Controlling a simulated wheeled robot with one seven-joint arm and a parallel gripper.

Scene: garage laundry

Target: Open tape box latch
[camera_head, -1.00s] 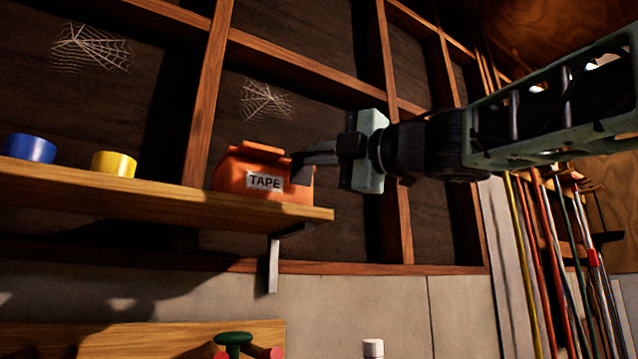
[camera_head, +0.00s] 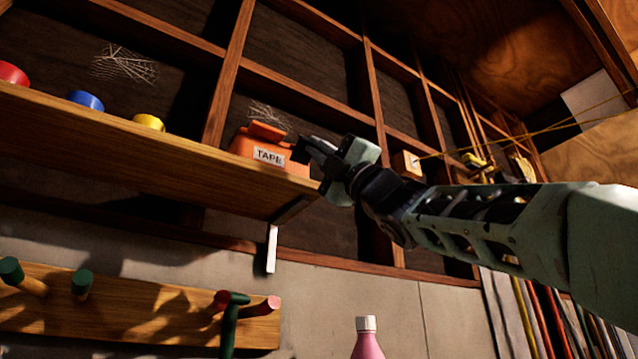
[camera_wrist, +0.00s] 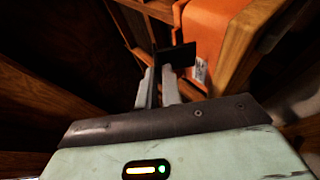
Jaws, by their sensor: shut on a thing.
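The orange tape box (camera_head: 243,147) stands near the right end of the wooden shelf, with a white TAPE label on its front. An orange flap (camera_head: 266,131) sticks up at its top. My gripper (camera_head: 303,149) reaches in from the right, its fingertips at the box's right end. In the wrist view the orange box (camera_wrist: 208,25) is at upper right. My narrow gripper fingers (camera_wrist: 160,82) are close together there, at a dark flat piece (camera_wrist: 178,55) beside the box, which looks like the latch. The exact contact is too dark to make out.
The shelf (camera_head: 130,155) also holds a red roll (camera_head: 12,73), a blue roll (camera_head: 86,100) and a yellow roll (camera_head: 149,121) at left. A peg rack (camera_head: 130,310) and a pink bottle (camera_head: 367,342) are below. Wall studs stand close behind the box.

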